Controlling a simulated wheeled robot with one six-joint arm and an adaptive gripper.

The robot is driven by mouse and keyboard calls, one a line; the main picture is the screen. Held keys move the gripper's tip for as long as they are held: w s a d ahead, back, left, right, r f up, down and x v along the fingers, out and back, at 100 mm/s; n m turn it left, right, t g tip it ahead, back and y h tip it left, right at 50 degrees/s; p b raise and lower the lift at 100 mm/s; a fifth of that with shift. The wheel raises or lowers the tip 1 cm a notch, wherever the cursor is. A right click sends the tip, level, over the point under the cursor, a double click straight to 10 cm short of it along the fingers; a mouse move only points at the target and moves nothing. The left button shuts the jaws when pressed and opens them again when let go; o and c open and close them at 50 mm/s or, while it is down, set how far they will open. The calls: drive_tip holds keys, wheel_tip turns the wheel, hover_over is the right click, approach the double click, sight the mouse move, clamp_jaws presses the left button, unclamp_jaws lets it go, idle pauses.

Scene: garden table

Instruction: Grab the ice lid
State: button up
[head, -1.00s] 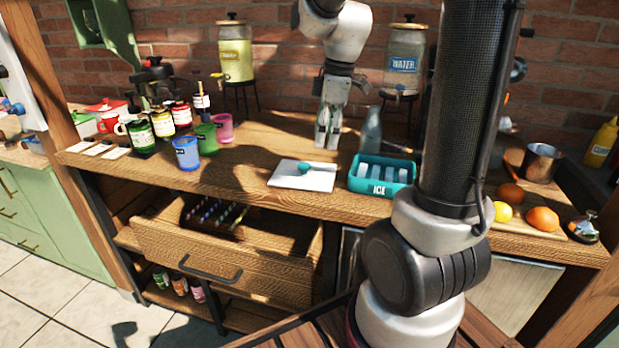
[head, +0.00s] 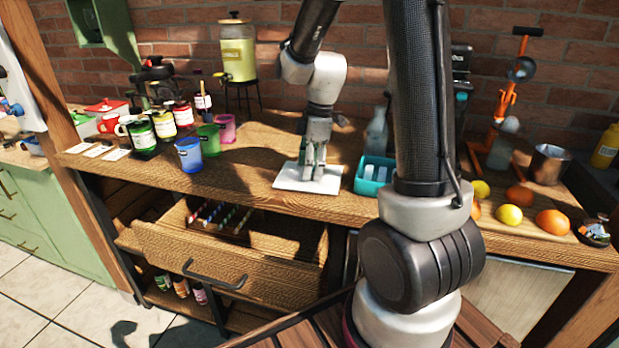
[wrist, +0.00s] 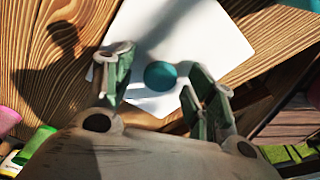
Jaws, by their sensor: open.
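The ice lid (head: 292,181) is a flat white square panel lying on the wooden counter, left of the teal ice box (head: 366,188). In the wrist view the lid (wrist: 205,38) shows a round teal knob (wrist: 160,75). My gripper (head: 312,176) points down over the lid. In the wrist view my gripper (wrist: 160,84) is open, with the knob showing between its two green-lined fingers. I cannot tell whether the fingertips touch the lid. In the head view the gripper hides the knob.
An open drawer (head: 232,262) is below the counter. Blue, green and pink cups (head: 188,155) and jars stand left of the lid. A bottle (head: 377,132) stands behind the ice box, which my arm partly hides. Oranges and lemons (head: 509,215) lie at the right.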

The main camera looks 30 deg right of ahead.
drive_tip(key=c, duration=1.2)
